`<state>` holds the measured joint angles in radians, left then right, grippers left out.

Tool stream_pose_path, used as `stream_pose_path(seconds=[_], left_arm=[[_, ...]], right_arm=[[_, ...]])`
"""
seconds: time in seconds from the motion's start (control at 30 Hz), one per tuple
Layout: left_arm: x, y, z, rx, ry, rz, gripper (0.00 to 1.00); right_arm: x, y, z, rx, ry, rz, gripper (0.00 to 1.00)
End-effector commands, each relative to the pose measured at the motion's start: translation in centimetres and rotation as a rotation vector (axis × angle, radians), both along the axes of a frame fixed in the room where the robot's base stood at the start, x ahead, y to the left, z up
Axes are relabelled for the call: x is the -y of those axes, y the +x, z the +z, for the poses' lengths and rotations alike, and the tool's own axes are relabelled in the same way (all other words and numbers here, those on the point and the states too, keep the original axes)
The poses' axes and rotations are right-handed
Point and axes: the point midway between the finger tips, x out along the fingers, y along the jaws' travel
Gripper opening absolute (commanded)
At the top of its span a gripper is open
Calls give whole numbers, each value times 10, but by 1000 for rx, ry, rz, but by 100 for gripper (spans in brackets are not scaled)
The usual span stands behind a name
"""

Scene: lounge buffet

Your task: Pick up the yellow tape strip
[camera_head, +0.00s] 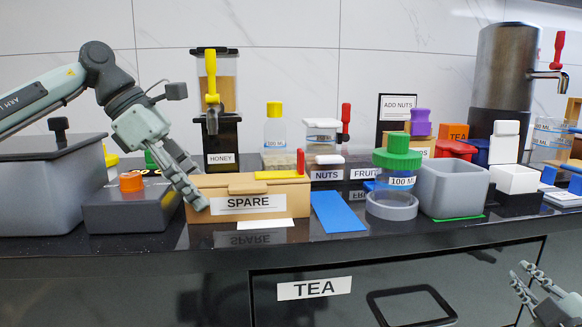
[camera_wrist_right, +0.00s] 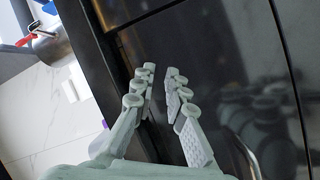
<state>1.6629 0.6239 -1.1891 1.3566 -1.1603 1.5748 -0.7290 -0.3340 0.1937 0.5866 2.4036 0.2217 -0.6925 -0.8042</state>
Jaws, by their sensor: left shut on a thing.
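The yellow tape strip (camera_head: 276,175) lies on top of the tan wooden box labelled SPARE (camera_head: 205,184), toward its right end. A small red piece (camera_head: 300,162) stands at the strip's right end; I cannot tell if they are joined. My left gripper (camera_head: 196,190) reaches down to the left end of the SPARE box and is shut on it there, well left of the strip. Its exact contact is partly hidden by the fingers. My right gripper (camera_head: 526,272) is low at the front right, below the counter edge. In the wrist view (camera_wrist_right: 160,70) its fingers are apart and empty.
A grey bin (camera_head: 45,190) and a dark box with an orange knob (camera_head: 131,181) stand left. A blue strip (camera_head: 337,212) lies right of the SPARE box. A green-lidded jar (camera_head: 397,155) and grey container (camera_head: 450,190) stand further right. Dispensers line the back.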

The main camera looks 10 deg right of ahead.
Motion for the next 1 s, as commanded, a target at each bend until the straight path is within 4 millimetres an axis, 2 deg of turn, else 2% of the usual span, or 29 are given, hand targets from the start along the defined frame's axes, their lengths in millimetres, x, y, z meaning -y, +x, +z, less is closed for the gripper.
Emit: stream_pose_path(seconds=[0.03, 0.1, 0.2, 0.33, 0.47, 0.57, 0.63, 0.77, 0.87, 0.9, 0.97, 1.0], left_arm=[[0, -2, -8, -12, 12, -6, 0], [0, -2, -8, -12, 13, -6, 0], [0, -2, -8, -12, 13, -6, 0], [0, -2, -8, -13, 13, -6, 0], [0, -2, -8, -13, 13, -6, 0], [0, -2, -8, -13, 13, -6, 0], [0, -2, -8, -13, 13, -6, 0], [0, -2, -8, -13, 13, -6, 0], [0, -2, -8, -13, 13, -6, 0], [0, -2, -8, -13, 13, -6, 0], [0, -2, -8, -13, 13, -6, 0], [0, -2, -8, -13, 13, -6, 0]], right_arm=[[24, -7, 24, 44, -74, -40, 13], [52, -18, 57, 100, -179, -92, 13], [84, -34, 106, 188, -313, -170, 13], [93, -33, 156, 303, -399, -217, 13], [81, -15, 198, 419, -417, -206, 13], [61, 7, 234, 518, -400, -163, 13], [40, 27, 262, 593, -361, -106, 13], [-16, 77, 312, 707, -198, 95, 13], [-80, 120, 345, 732, -7, 327, 13], [-110, 136, 356, 718, 79, 431, 13], [-159, 156, 370, 672, 206, 584, 13], [-192, 166, 378, 626, 285, 681, 13]])
